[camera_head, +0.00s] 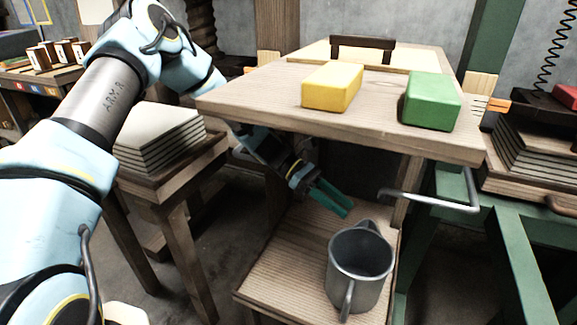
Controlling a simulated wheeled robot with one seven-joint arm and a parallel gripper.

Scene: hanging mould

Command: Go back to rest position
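My arm comes in from the left and bends down behind the near left corner of the wooden table top. My gripper (334,199), with teal fingers, is below the table top and above the lower wooden shelf (275,275). The fingers point down and to the right, towards a grey metal mug (358,268), and look apart from it. The mug stands upright on the shelf, its handle facing the front. I see nothing held between the fingers. They lie close together in this view, and their spacing is not clear.
A yellow block (332,86) and a green block (431,101) sit on the table top (250,97). A metal handle (430,200) juts out below its right side. A stack of pale slabs (158,140) stands on a stool at left. Green framework (500,240) stands at right.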

